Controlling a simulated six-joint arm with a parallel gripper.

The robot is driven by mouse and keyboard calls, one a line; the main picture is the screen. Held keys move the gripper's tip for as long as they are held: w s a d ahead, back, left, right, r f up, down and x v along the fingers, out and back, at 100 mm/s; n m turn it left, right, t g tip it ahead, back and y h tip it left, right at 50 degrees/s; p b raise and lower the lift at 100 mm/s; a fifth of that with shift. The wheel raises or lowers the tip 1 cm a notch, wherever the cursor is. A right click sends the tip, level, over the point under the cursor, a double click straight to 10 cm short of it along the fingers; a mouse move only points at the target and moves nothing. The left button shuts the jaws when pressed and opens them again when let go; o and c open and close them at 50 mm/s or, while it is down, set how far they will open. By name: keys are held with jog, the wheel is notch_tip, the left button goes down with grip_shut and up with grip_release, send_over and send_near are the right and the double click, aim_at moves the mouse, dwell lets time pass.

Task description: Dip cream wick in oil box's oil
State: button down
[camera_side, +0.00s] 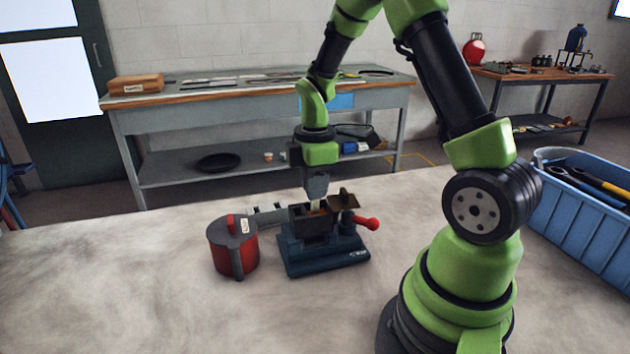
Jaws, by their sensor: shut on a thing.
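My gripper (317,196) points straight down over the oil box (306,227). It is shut on the cream wick (315,206), a small pale piece just below the fingertips. The wick's lower end is at the box's open top, and the near wall hides how deep it reaches. I cannot see the oil surface clearly. The oil box is dark and sits on a blue base (325,257). A brownish lid (344,199) stands open at its right, near a red ball knob (372,223).
A red can with a grey lid (233,246) stands close at the left of the base. A grey rack (266,214) lies behind it. A blue tool crate (585,215) is at the right edge. The front left of the table (110,290) is clear.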

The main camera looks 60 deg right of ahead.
jog(key=shift+f, duration=1.45)
dwell(2.7)
jog(key=shift+r, duration=3.85)
